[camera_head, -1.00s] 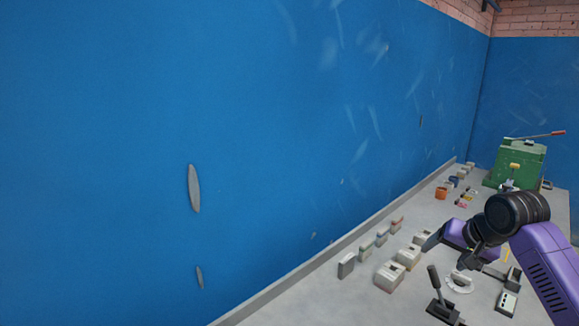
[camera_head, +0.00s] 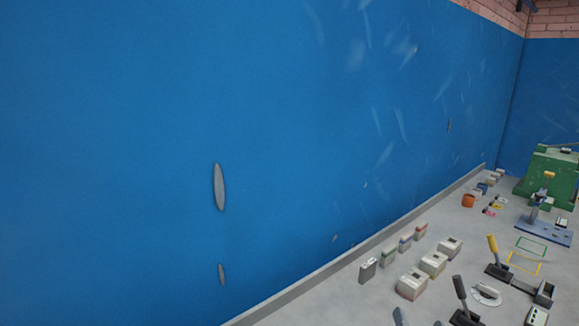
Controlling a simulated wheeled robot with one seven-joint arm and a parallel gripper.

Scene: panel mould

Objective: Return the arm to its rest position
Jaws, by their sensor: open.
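Only the tips of my gripper (camera_head: 418,320) show, at the bottom edge of the head view. They are two grey fingertips set apart, with nothing seen between them. The rest of my gripper and my arm are out of the picture. The tips appear in front of the grey worktop (camera_head: 345,300), left of a black-handled lever (camera_head: 460,288). I cannot tell how high they are above it.
White boxy devices (camera_head: 412,283) and slimmer modules (camera_head: 368,269) stand along the blue wall (camera_head: 110,150). A yellow-handled lever (camera_head: 493,246), a white dial plate (camera_head: 487,294), an orange pot (camera_head: 468,200) and a green machine (camera_head: 550,178) stand to the right.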

